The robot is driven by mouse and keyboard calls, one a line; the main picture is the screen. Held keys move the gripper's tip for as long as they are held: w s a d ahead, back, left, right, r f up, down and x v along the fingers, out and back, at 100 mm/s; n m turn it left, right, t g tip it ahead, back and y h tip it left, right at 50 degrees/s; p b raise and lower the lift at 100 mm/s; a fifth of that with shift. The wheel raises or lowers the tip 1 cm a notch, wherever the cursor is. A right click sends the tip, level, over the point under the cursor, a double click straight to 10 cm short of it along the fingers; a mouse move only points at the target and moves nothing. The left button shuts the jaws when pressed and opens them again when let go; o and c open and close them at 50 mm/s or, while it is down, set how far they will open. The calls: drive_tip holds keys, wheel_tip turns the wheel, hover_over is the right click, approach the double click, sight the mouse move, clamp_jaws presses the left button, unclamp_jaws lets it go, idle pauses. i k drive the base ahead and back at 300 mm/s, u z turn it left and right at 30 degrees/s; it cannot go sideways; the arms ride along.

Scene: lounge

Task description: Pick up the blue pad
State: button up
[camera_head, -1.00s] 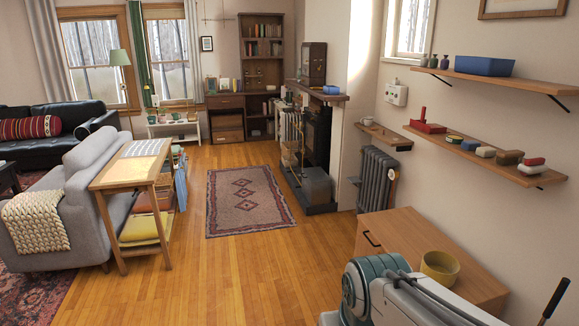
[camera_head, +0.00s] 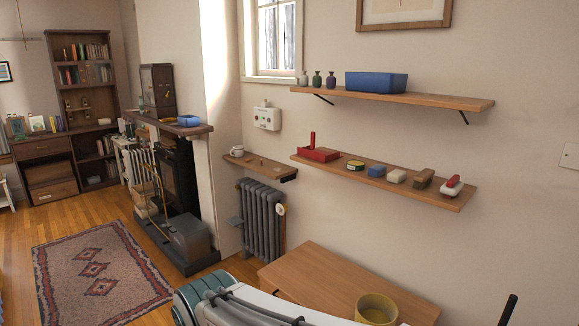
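A small blue block-like pad (camera_head: 376,171) lies on the lower long wall shelf (camera_head: 440,198) at the right. It sits between a round green-and-yellow tin (camera_head: 355,165) and a cream block (camera_head: 396,176). Part of my arm shows at the bottom edge, well below and in front of the shelf. My gripper is not in view, so its state is hidden.
The shelf also holds a red tray (camera_head: 318,154), a brown brush (camera_head: 423,179) and a red-and-white item (camera_head: 452,187). A blue bin (camera_head: 376,82) stands on the upper shelf. Below, a wooden cabinet (camera_head: 330,280) bears a yellow bowl (camera_head: 376,309).

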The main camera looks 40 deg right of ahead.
sight(378, 170)
drive_tip(key=z, duration=0.35)
drive_tip(key=i, duration=1.45)
drive_tip(key=z, duration=1.75)
drive_tip(key=i, duration=0.95)
drive_tip(key=z, duration=0.75)
